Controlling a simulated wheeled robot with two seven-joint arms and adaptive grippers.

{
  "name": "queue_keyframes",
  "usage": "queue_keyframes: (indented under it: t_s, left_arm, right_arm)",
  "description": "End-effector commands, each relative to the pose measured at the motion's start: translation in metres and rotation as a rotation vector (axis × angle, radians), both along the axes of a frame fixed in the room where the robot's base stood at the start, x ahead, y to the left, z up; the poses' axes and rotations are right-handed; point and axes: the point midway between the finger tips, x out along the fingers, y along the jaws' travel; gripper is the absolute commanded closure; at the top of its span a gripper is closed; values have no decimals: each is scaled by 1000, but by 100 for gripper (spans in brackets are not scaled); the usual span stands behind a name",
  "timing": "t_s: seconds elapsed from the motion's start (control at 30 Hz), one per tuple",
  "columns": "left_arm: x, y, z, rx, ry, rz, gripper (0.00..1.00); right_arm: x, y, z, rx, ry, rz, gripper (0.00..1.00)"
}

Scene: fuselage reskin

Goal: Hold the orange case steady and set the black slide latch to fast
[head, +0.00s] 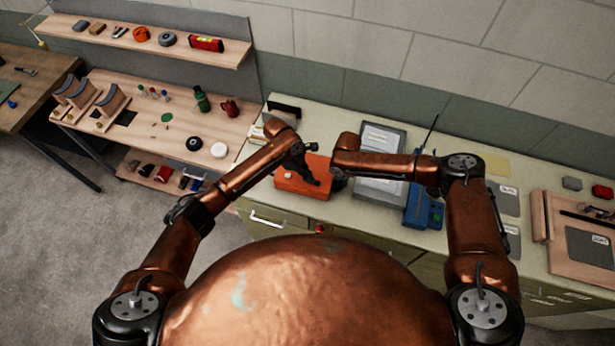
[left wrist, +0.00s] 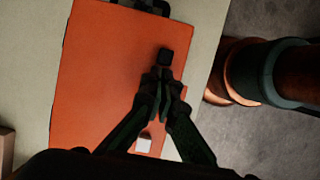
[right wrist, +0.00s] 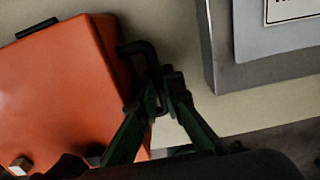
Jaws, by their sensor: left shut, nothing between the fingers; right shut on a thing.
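The orange case (head: 288,184) lies on the pale counter, and its top fills much of the left wrist view (left wrist: 105,75). A small black block, seemingly the slide latch (left wrist: 165,57), stands on the case top. My left gripper (left wrist: 162,82) is shut and empty over the case, its tips right beside the block; I cannot tell whether they touch. A small white square (left wrist: 143,144) shows near the case edge. My right gripper (right wrist: 160,82) is shut on the black handle (right wrist: 137,49) at the case's side. The latch's setting and any markings are unreadable.
A grey case (head: 380,190) with a pale label stands right of the orange case, with a narrow gap. A blue device (head: 424,208) with an antenna stands beyond it. A wooden tray (head: 560,255) lies at the far right. A workbench (head: 150,135) with tools is left.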

Motion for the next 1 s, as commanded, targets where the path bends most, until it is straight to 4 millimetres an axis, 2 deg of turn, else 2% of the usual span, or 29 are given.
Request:
queue_keyframes:
  t_s: [0.2, 0.57, 0.67, 0.87, 1.0]
  left_arm:
    - [-6, -21, 0, -3, 1, -1, 100]
    - [-7, -21, 0, -3, 1, -1, 100]
    - [-4, -14, 0, -2, 2, 1, 100]
    - [7, 22, -1, 2, 2, 6, 100]
    - [10, 31, 33, -2, -2, 1, 100]
  right_arm:
    - [1, 1, 1, 1, -1, 0, 100]
    - [1, 2, 1, 4, -2, 1, 100]
    - [1, 2, 1, 4, -2, 1, 100]
    - [1, 1, 1, 3, -2, 1, 100]
    - [1, 1, 1, 2, -2, 0, 100]
